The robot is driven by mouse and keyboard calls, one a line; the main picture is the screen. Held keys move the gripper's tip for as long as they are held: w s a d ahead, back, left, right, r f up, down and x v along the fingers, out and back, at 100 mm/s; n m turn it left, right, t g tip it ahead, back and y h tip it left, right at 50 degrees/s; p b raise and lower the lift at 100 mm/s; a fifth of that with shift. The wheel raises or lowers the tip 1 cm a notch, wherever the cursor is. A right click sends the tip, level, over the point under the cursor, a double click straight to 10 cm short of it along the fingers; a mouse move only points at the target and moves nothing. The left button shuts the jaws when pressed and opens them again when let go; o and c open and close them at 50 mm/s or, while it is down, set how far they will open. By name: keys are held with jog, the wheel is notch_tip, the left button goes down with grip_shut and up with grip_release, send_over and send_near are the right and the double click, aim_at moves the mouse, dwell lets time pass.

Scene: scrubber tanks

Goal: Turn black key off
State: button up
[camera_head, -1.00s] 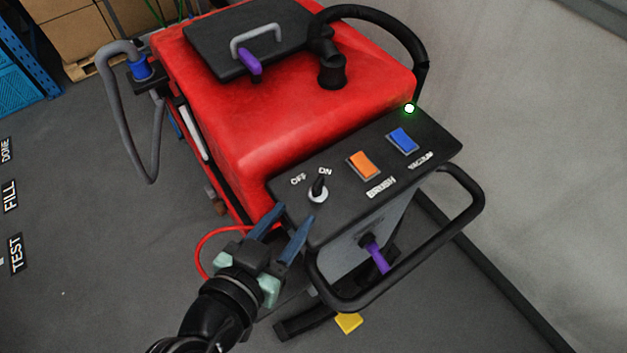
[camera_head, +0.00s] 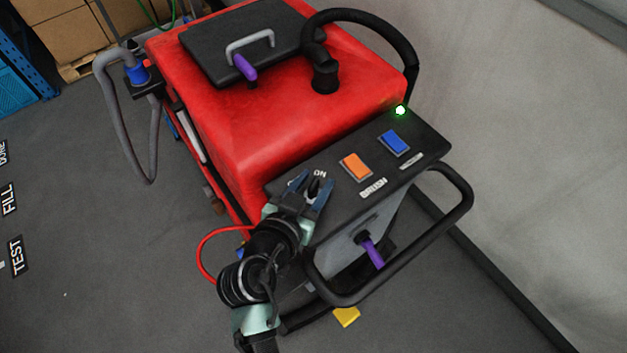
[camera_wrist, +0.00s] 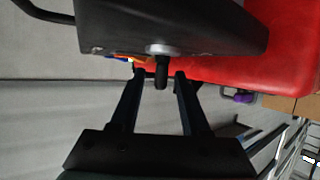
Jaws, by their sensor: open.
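The black key (camera_head: 314,187) stands on the dark control panel (camera_head: 335,205) of the red scrubber, by the ON label; the OFF label is mostly covered by my gripper. My gripper (camera_head: 309,184) is open, with its blue fingers at the key, one on each side. In the wrist view the key (camera_wrist: 161,72) shows between the two fingertips of my gripper (camera_wrist: 160,76), with a gap on both sides. I cannot tell if either finger touches it. A green light (camera_head: 400,110) glows at the panel's back corner.
An orange BRUSH switch (camera_head: 355,166) and a blue switch (camera_head: 394,142) sit to the right of the key. A black handle loop (camera_head: 462,225) and a purple lever (camera_head: 372,252) are at the panel's front. A red cable (camera_head: 207,245) hangs left of my arm.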

grip_shut()
